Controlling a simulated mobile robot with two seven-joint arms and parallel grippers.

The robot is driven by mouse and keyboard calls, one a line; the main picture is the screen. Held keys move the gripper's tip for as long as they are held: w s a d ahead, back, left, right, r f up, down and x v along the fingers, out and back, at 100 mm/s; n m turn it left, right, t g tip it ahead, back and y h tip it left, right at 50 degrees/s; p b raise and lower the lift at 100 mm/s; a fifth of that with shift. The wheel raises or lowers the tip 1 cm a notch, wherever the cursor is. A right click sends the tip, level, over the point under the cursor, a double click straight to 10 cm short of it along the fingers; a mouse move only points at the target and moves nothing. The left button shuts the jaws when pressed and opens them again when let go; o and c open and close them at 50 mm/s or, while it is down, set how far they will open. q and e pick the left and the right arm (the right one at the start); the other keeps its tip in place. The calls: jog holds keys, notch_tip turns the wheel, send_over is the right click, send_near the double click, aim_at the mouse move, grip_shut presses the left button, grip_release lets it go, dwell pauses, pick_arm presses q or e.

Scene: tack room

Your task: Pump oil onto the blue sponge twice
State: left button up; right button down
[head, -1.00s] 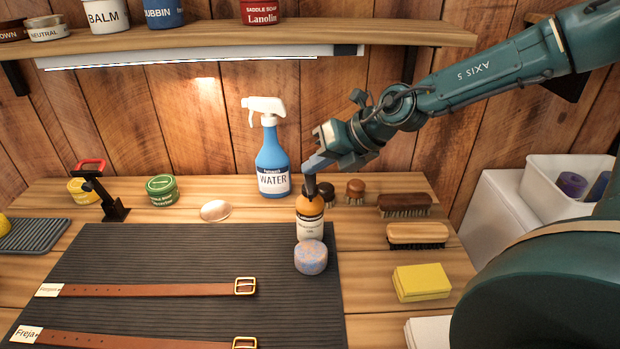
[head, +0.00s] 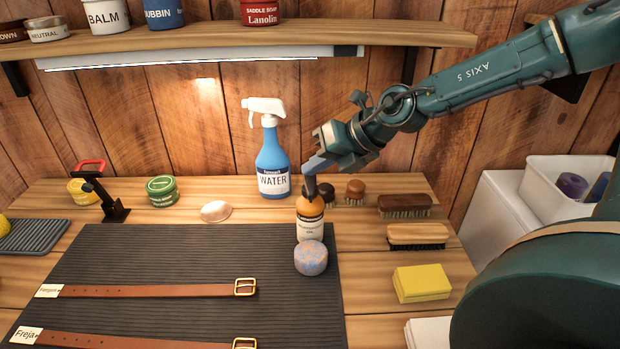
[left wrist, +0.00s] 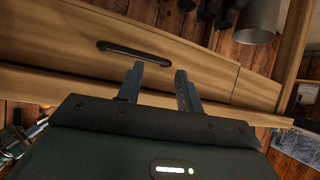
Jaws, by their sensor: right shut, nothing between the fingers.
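An orange pump bottle (head: 311,226) with a white label stands upright at the back right edge of the dark ribbed mat (head: 190,262). The round blue sponge (head: 311,258), speckled with orange, sits just in front of the bottle. My left gripper (left wrist: 160,85) shows only in the left wrist view. Its fingers are apart with nothing between them, in front of a wooden drawer.
A blue and white water spray bottle (head: 272,160) stands behind the mat. Brushes (head: 417,236) and a yellow sponge (head: 421,283) lie to the right. Two brown straps (head: 150,290) lie on the mat. A shelf (head: 250,36) with tins runs above.

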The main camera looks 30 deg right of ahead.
jog(key=shift+f, duration=0.15)
dwell(0.4)
jog(key=shift+f+b, duration=0.45)
jog(key=shift+b, duration=0.3)
jog(key=shift+s, duration=0.1)
jog(key=shift+r, duration=0.45)
jog(key=shift+r+p, duration=1.5)
jog(key=shift+r, duration=1.55)
